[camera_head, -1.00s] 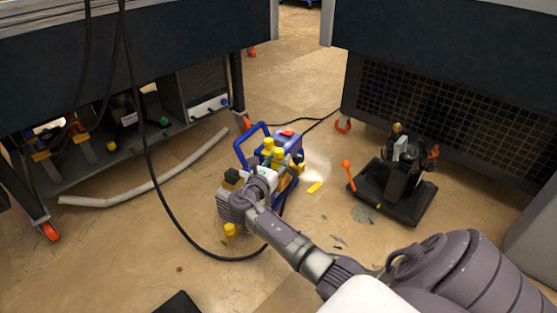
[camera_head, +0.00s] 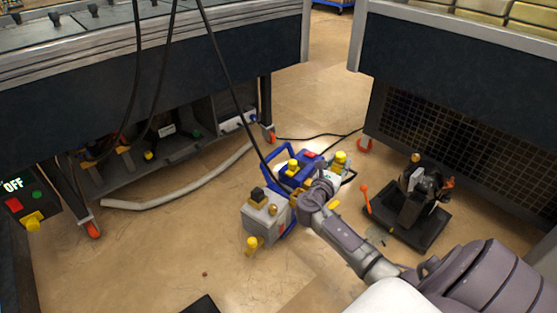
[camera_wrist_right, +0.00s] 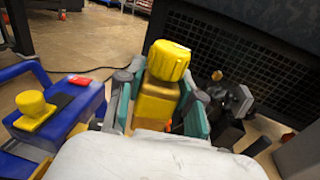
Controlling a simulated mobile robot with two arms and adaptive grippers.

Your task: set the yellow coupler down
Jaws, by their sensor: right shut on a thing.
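The yellow coupler, with a ribbed round cap on a squarer gold body, is held upright in my right gripper. In the head view its cap (camera_head: 340,157) shows beyond my right gripper (camera_head: 336,172). In the right wrist view the coupler (camera_wrist_right: 166,66) stands between the two green-lined fingers (camera_wrist_right: 160,108), and its lower part is hidden by the gripper. My right gripper is shut on it, just right of the blue and grey vacuum pump (camera_head: 264,218). I cannot tell whether the coupler touches anything below. My left gripper is not in view.
A black stand (camera_head: 409,217) with an orange-knobbed lever is on the floor to the right. A pale hose (camera_head: 190,190) lies to the left, and a black cable hangs by the pump. Benches stand behind. The floor (camera_head: 150,250) at front left is mostly clear.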

